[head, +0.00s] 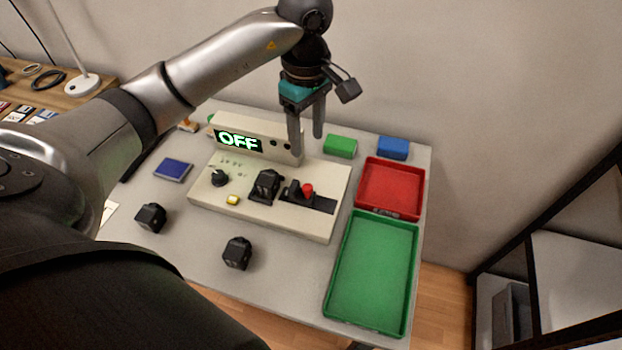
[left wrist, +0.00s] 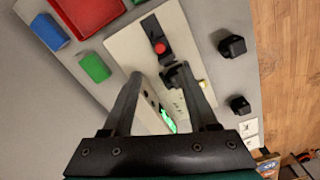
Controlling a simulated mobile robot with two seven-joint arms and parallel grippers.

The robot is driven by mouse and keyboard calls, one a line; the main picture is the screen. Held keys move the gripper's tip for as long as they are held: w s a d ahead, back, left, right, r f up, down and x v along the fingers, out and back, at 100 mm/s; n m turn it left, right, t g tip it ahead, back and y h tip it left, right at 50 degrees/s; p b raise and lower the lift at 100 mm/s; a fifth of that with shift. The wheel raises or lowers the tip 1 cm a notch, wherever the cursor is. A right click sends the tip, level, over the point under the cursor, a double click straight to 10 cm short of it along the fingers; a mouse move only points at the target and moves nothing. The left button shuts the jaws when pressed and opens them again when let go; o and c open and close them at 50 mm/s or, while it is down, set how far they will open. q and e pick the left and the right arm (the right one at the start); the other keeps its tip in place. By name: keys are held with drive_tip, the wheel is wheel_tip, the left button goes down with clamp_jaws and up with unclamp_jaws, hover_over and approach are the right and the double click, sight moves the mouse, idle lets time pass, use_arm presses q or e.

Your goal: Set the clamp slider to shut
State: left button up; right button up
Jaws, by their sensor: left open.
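The clamp slider is a red knob (head: 308,190) on a dark track (head: 324,204) at the right part of the cream control panel (head: 285,222). The knob sits toward the left part of the visible track, beside a black block. In the left wrist view the red knob (left wrist: 160,47) shows on its dark track, beyond the fingertips. My left gripper (head: 306,140) is open and empty, pointing down above the back of the panel. Its two fingers (left wrist: 165,80) are spread apart in the left wrist view. My right gripper is not in view.
The panel also has an "OFF" display (head: 238,140), a black knob (head: 220,178), a black fixture (head: 265,185) and a yellow button (head: 232,199). A red tray (head: 421,190) and green tray (head: 412,285) stand right. Black blocks (head: 237,253) lie in front. Green (head: 341,146) and blue (head: 393,148) blocks lie behind.

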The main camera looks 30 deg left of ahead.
sight(307, 186)
use_arm(q)
wheel_tip(307, 186, down, 14)
drive_tip(key=shift+f+b, duration=0.1)
drive_tip(key=shift+b, duration=0.85)
drive_tip(key=shift+c, duration=0.3)
clamp_jaws()
idle(0.5)
